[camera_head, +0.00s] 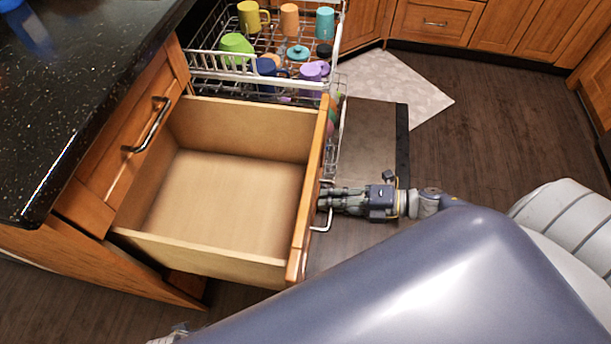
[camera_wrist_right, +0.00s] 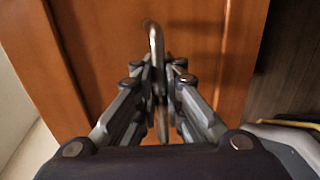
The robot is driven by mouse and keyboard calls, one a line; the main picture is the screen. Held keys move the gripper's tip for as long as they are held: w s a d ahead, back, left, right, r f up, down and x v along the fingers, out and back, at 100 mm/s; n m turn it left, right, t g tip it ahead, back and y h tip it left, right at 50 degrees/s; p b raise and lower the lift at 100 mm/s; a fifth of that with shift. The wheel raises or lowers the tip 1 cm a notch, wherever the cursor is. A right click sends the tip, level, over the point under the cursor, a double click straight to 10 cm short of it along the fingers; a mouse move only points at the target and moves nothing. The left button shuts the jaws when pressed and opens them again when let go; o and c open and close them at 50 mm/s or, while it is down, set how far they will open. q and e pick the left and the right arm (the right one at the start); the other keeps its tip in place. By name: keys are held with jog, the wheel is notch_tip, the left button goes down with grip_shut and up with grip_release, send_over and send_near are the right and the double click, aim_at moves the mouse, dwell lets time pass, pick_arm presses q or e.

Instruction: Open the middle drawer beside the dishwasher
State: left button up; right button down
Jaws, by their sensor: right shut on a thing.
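The middle drawer (camera_head: 225,195) is pulled far out from the cabinet, below a shut top drawer (camera_head: 125,150). Its inside is bare pale wood and empty. My right gripper (camera_head: 325,199) is at the outer face of the drawer front (camera_head: 303,225), shut on its metal handle (camera_head: 321,222). In the right wrist view the handle (camera_wrist_right: 154,40) runs between the fingers (camera_wrist_right: 160,100), with the wooden front (camera_wrist_right: 205,35) behind. A small grey piece at the bottom edge of the head view seems to be my left gripper, mostly cut off.
The dishwasher beside the drawer is open, its door (camera_head: 375,135) down and its rack (camera_head: 210,75) holding several coloured mugs. A black speckled counter (camera_head: 75,90) is at the left. Dark wood floor (camera_head: 480,115) is clear at the right, beyond a light mat (camera_head: 405,85).

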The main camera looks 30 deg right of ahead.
pick_arm(q)
jog(key=shift+s+f, duration=0.2)
jog(key=shift+f, duration=0.2)
pick_arm(e)
jog(key=shift+v, duration=0.85)
jog(key=shift+f, duration=0.1)
jog(key=c, duration=1.7)
grip_release()
pick_arm(q)
jog(key=shift+d+r, duration=0.1)
jog(key=shift+d, duration=0.05)
pick_arm(e)
jog(key=v, duration=1.2)
jog(key=shift+w+f, duration=0.1)
